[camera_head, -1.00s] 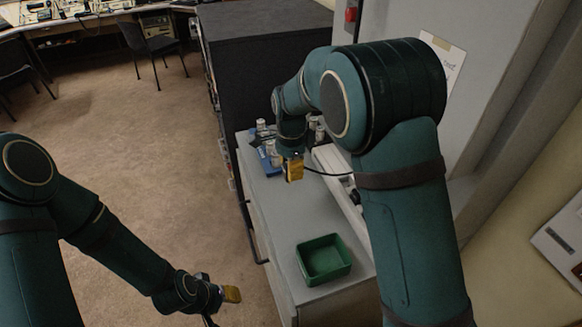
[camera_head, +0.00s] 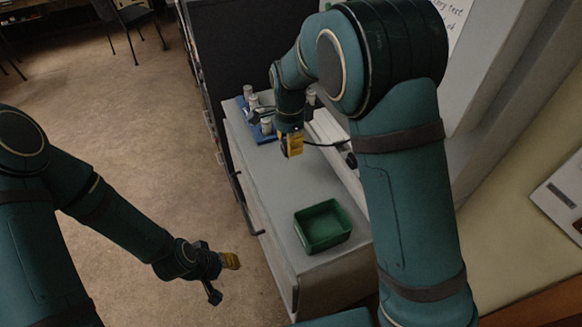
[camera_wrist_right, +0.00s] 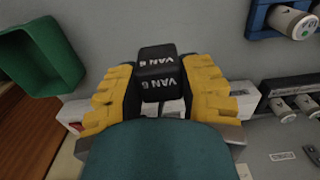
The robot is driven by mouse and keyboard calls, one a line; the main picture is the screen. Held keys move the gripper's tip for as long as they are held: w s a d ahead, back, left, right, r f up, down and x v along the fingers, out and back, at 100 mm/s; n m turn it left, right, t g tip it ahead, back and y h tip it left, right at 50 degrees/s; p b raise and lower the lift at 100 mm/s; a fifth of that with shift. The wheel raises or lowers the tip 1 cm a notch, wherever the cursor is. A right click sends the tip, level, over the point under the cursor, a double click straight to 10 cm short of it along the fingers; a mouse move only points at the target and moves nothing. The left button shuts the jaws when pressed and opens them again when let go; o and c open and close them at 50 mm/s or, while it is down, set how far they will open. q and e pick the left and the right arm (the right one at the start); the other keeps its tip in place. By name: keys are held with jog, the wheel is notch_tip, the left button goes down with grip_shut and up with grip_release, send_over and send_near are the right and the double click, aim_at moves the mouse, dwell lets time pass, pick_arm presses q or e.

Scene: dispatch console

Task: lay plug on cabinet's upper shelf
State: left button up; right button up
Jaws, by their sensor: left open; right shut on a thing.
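My right gripper (camera_head: 291,146) hangs above the grey top of the low cabinet (camera_head: 270,195). In the right wrist view its yellow fingers (camera_wrist_right: 160,85) are shut on a black block-shaped plug (camera_wrist_right: 158,65) marked "VAN 6". The plug is hardly visible in the head view. My left gripper (camera_head: 231,261) is open and empty, out over the floor to the left of the low cabinet. A tall dark cabinet (camera_head: 245,45) stands behind the low one. No upper shelf can be made out in these views.
A green tray (camera_head: 322,226) sits on the near part of the low cabinet's top. A blue rack (camera_head: 262,134) with several white cylinders stands at its far end. A white strip-like unit with a black cable lies on the right.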

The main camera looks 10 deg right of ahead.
jog(key=f, duration=0.3)
jog(key=shift+s+f, duration=0.2)
jog(key=shift+f, duration=0.05)
jog(key=shift+w+f, duration=0.1)
jog(key=shift+f, duration=1.9)
jog(key=shift+b, duration=0.3)
jog(key=shift+f, duration=0.1)
jog(key=o, duration=1.1)
